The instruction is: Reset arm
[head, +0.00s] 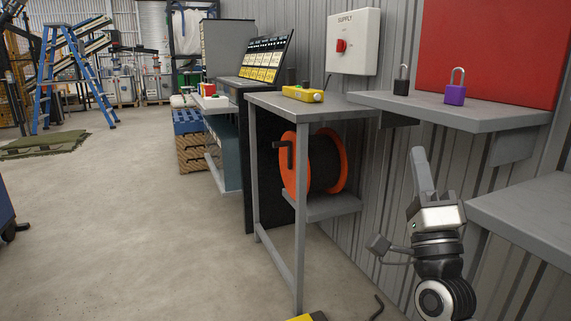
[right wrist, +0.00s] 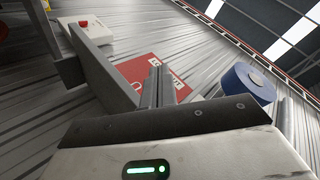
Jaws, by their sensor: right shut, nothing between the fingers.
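My right gripper (head: 418,154) is at the right of the head view, pointing up, in front of the corrugated wall and below the grey wall shelf (head: 455,112). Its fingers are together with nothing between them. In the right wrist view the shut fingers (right wrist: 160,72) stand in front of a red panel with white lettering (right wrist: 145,72). My left gripper is not in view.
A black padlock (head: 401,82) and a purple padlock (head: 455,88) stand on the shelf. A grey table (head: 330,106) holds a yellow device (head: 302,94); an orange reel (head: 290,165) is beneath. Another grey surface (head: 530,208) lies right of my arm. Open floor (head: 120,220) lies left.

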